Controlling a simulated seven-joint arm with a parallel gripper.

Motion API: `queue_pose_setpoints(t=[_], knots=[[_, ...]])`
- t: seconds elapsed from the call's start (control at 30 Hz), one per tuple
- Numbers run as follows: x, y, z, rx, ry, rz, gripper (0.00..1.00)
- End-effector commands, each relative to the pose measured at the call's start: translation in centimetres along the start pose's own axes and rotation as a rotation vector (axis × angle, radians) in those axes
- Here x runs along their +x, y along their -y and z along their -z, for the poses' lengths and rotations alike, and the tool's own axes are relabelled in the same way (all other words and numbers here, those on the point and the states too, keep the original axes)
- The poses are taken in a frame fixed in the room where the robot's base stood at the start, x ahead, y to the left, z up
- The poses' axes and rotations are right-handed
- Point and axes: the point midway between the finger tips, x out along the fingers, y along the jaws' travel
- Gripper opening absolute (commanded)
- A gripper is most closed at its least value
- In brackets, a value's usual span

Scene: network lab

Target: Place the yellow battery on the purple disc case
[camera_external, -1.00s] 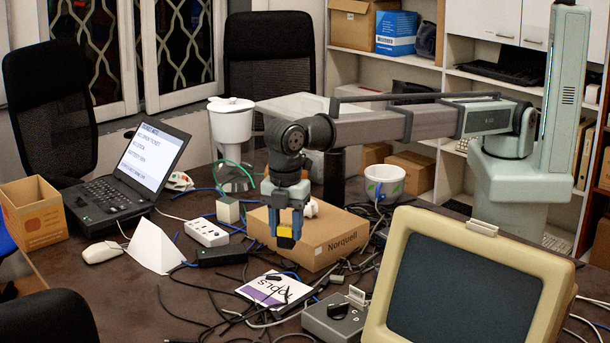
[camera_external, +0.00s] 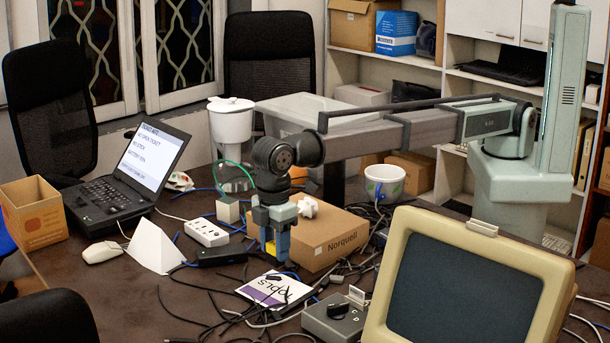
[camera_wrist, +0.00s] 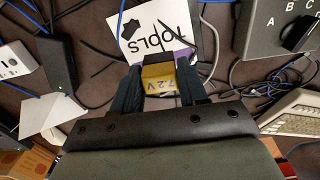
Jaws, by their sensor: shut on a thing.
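My gripper (camera_external: 275,246) is shut on the yellow battery; in the wrist view the battery (camera_wrist: 159,80), marked "7.2V", sits between the two dark fingers. In the external view the fingers mostly hide it. The purple and white disc case (camera_external: 268,298), marked "TOOLS", lies on the table below and in front of my gripper. In the wrist view the disc case (camera_wrist: 143,27) shows just beyond the battery, partly hidden by it. The battery looks close above the case's edge; the exact gap cannot be told.
A cardboard box (camera_external: 325,240) marked "Norquell" stands right behind my gripper. A grey switch box (camera_external: 333,321) and a beige monitor (camera_external: 465,285) stand to the right. Loose cables surround the case. A black adapter (camera_external: 220,255) and a white power strip (camera_external: 206,232) lie to the left.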

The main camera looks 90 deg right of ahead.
Motion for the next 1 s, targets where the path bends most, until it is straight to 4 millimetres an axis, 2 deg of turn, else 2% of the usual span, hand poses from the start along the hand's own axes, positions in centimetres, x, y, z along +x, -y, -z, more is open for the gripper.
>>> queue_pose_setpoints(t=[0.1, 0.33, 0.57, 0.97, 1.0], knots=[[2.0, 0.0, -0.1, -0.001, 0.002, 0.000, 0.10], [3.7, 0.0, 0.0, -0.002, 0.001, 0.000, 0.10], [6.3, 0.0, 0.0, -0.002, 0.001, 0.000, 0.10], [6.8, 0.0, 0.0, -0.002, 0.000, 0.000, 0.10], [6.8, 0.0, 0.0, -0.002, 0.000, 0.000, 0.43]])
